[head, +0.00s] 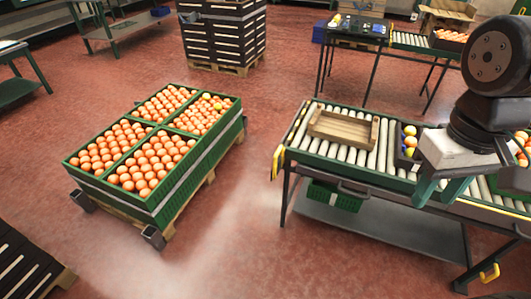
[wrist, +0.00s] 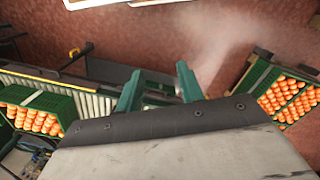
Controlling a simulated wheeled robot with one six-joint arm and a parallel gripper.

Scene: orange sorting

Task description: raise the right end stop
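A roller conveyor (head: 335,165) runs from the middle to the right of the head view. A yellow piece (head: 277,163) stands at its left end, and a yellow handle-like part (head: 489,273) shows low at its right leg. I cannot tell which is the right end stop; the far right of the conveyor is partly hidden by my arm. My gripper (head: 425,190) hangs over the conveyor's right part. In the wrist view its two green fingers (wrist: 158,88) are apart with nothing between them.
A wooden tray (head: 343,128) lies on the rollers. A dark box with coloured fruit (head: 408,143) sits beside my arm. Green crates of oranges (head: 150,197) stand on a pallet at left. Red floor between pallet and conveyor is clear.

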